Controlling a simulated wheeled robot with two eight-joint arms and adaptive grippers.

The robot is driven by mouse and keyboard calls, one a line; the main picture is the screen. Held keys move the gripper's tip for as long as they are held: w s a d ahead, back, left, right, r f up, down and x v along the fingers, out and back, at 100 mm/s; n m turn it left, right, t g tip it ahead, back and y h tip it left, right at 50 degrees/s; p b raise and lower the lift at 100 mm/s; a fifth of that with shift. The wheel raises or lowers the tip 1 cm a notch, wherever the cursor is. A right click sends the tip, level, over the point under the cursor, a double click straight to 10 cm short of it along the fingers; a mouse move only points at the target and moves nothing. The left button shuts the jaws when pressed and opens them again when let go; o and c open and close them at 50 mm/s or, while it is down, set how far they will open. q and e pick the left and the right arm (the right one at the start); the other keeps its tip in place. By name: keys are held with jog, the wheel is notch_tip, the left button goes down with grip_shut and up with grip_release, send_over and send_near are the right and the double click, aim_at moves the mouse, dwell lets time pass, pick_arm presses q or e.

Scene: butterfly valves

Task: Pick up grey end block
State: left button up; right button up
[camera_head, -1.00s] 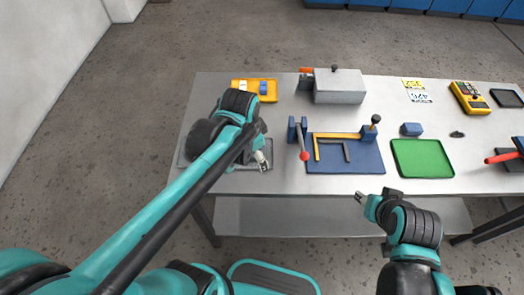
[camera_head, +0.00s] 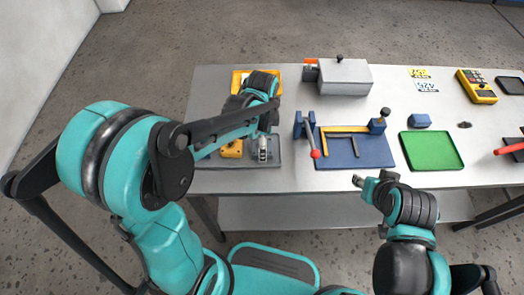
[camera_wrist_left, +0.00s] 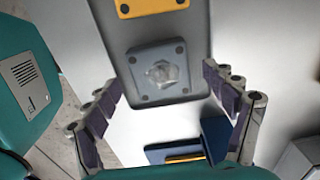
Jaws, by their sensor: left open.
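In the left wrist view the grey end block (camera_wrist_left: 150,78) is a squarish grey piece with dark bolts at its corners and a pale, shiny centre. It lies on the grey tray (camera_head: 276,159), beside a yellow block (camera_wrist_left: 150,6) with similar bolts. My left gripper (camera_wrist_left: 160,84) is open, with one finger on each side of the grey block in this view and nothing held. In the head view my left gripper (camera_head: 263,156) points down over the tray and the grey block cannot be made out. My right gripper (camera_head: 358,181) is at the table's front edge, its fingers too small to judge.
A yellow block (camera_head: 232,149) shows on the tray left of my left gripper. A yellow tray (camera_head: 237,84) lies behind my arm. A blue fixture (camera_head: 375,153) with a red-tipped lever stands to the right.

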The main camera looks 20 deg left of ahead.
pick_arm(q)
jog(key=shift+f, duration=0.5)
jog(key=shift+r, duration=0.1)
jog(key=c, duration=1.6)
jog(key=shift+o, duration=0.2)
